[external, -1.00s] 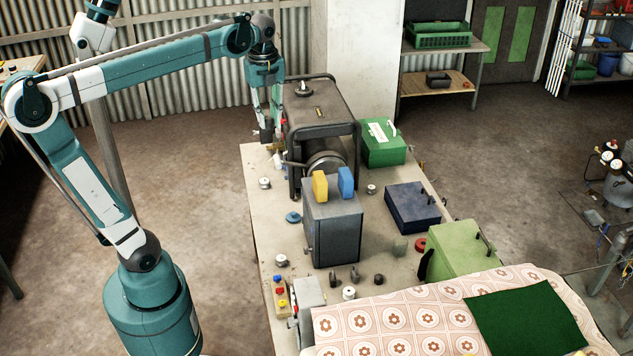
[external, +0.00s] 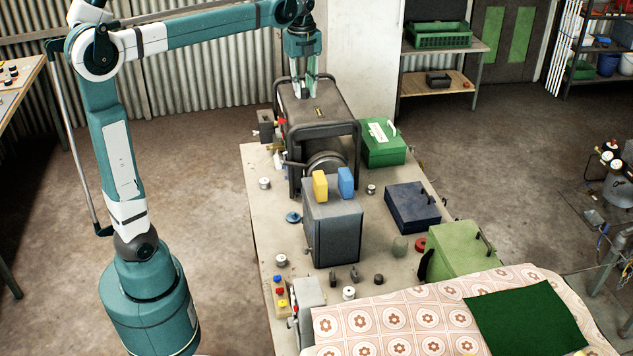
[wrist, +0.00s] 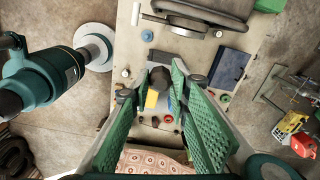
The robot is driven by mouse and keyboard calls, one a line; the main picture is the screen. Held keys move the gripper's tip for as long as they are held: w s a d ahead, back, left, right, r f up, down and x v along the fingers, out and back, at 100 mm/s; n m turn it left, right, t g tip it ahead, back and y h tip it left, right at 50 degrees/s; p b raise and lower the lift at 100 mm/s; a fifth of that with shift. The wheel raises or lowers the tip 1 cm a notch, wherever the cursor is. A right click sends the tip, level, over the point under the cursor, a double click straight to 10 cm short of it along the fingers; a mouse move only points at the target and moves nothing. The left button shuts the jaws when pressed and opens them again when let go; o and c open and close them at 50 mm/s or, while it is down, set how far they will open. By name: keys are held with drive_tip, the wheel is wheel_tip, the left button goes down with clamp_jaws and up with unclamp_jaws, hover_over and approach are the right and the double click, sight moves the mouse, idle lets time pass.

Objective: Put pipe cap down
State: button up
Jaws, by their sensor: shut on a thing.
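My gripper (external: 303,95) hangs fingers down in the external view, in front of the top of the dark generator in the picture. In the wrist view, its two green ribbed fingers (wrist: 164,85) close on a small dark, blunt piece (wrist: 160,77), which I take to be the pipe cap. The fingers hide part of its sides.
A generator (external: 318,112) stands at the worktop's (external: 262,215) far end. A grey box (external: 333,225) carries a yellow block (external: 320,186) and a blue block (external: 346,182). Small spools and dark fittings lie around it. Bare patches show along the left edge.

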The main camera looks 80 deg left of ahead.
drive_tip(key=w+a+f+p, duration=0.3)
drive_tip(key=w+a+p, duration=0.2)
drive_tip(key=w+a, duration=0.9)
drive_tip(key=p, duration=0.1)
hover_over(336, 116)
wheel_tip(336, 116, down, 5)
drive_tip(key=shift+a+f+m, duration=0.2)
drive_tip(key=shift+f+m, duration=0.1)
drive_tip(key=shift+f, duration=0.35)
drive_tip(key=shift+f, duration=0.15)
drive_tip(key=shift+f, duration=3)
drive_tip(key=shift+f+p, duration=0.4)
drive_tip(key=shift+f, duration=1.45)
drive_tip(key=shift+f, duration=0.2)
